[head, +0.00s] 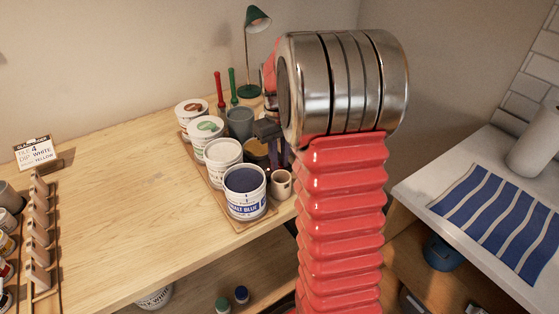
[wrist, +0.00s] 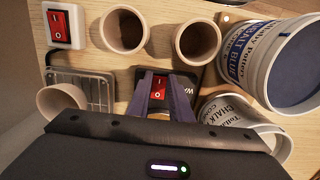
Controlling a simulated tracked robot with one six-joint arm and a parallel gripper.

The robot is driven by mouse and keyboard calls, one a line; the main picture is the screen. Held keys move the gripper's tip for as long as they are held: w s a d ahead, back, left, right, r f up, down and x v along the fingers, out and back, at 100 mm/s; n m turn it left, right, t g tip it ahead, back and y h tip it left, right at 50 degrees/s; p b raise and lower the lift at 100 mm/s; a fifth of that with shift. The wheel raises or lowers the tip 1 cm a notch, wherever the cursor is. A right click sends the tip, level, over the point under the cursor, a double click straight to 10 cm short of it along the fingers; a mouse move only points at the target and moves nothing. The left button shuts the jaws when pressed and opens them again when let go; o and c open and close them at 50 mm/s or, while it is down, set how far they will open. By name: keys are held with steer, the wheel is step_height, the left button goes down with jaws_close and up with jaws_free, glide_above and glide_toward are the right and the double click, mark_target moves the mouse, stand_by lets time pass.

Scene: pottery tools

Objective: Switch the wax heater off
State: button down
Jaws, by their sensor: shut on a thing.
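In the wrist view a dark panel (wrist: 198,72) bears a red rocker switch (wrist: 158,88) and a pale letter like a W, the rest of its label hidden. It may be the wax heater's panel. My gripper (wrist: 161,80) has its two dark fingers at either side of this red switch, shut on it. Which way the rocker is tipped is too small to tell. In the head view my gripper (head: 276,152) reaches down behind the pots at the tray's right side; the switch is hidden there.
A second red switch sits on a white box (wrist: 77,40), beside a metal grid plate (wrist: 82,90). Brown cups (wrist: 124,30) and a cobalt blue tub (wrist: 256,52) stand close around my fingers.

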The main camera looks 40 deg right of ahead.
steer(key=shift+w+r+g, duration=0.1)
steer(key=shift+w+g, duration=0.3)
steer(key=shift+g, duration=0.8)
steer(key=c, duration=1.6)
jaws_free()
steer(key=shift+r, duration=0.15)
steer(key=v, duration=1.3)
steer(key=shift+d+r, duration=0.1)
steer(key=shift+r, duration=0.1)
